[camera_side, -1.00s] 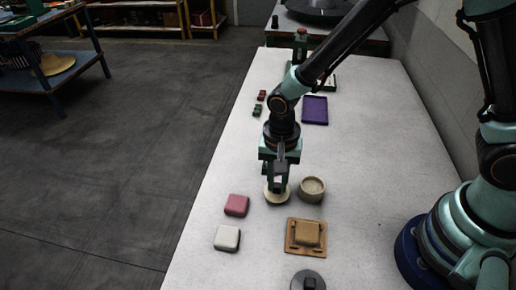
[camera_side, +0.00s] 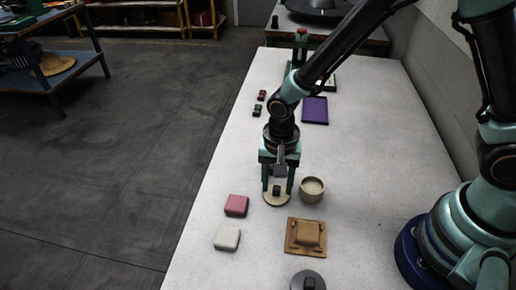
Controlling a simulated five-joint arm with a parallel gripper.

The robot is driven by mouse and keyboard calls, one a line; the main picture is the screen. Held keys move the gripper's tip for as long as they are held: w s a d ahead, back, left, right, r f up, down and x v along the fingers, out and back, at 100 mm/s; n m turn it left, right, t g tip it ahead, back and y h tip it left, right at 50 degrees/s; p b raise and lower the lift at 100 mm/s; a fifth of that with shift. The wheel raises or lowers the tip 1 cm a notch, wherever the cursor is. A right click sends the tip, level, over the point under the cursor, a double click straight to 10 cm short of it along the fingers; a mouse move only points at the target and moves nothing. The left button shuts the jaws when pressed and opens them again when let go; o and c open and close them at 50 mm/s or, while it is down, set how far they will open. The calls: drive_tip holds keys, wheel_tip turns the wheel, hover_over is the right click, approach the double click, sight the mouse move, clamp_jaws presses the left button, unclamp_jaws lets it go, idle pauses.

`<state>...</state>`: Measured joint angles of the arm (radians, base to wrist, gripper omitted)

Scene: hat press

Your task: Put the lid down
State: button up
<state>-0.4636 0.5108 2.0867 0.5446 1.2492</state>
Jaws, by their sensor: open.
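A round beige lid (camera_side: 277,200) with a small dark knob (camera_side: 277,190) lies flat on the white table. My gripper (camera_side: 278,188) is open just above it, with one finger on each side of the knob. A round beige pot (camera_side: 312,190) stands right beside the lid, its open top showing.
A pink block (camera_side: 236,206) and a white block (camera_side: 227,239) lie to the left. A tan block on a brown board (camera_side: 305,237) and a grey disc with a dark knob (camera_side: 308,281) are in front. A purple tray (camera_side: 315,110) lies farther back. The table's right side is clear.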

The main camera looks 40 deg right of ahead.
sight(277, 188)
wheel_tip(277, 188, up, 11)
drive_tip(key=s+d+r+n+t, duration=0.2)
drive_tip(key=d+r+n, duration=0.2)
drive_tip(key=d+r, duration=0.2)
drive_tip(key=s+d+r+n+t, duration=0.2)
drive_tip(key=d+r+n, duration=0.3)
drive_tip(key=d, duration=0.5)
drive_tip(key=shift+d+r+t, duration=0.15)
drive_tip(key=shift+r+t, duration=0.45)
drive_tip(key=shift+t, duration=0.2)
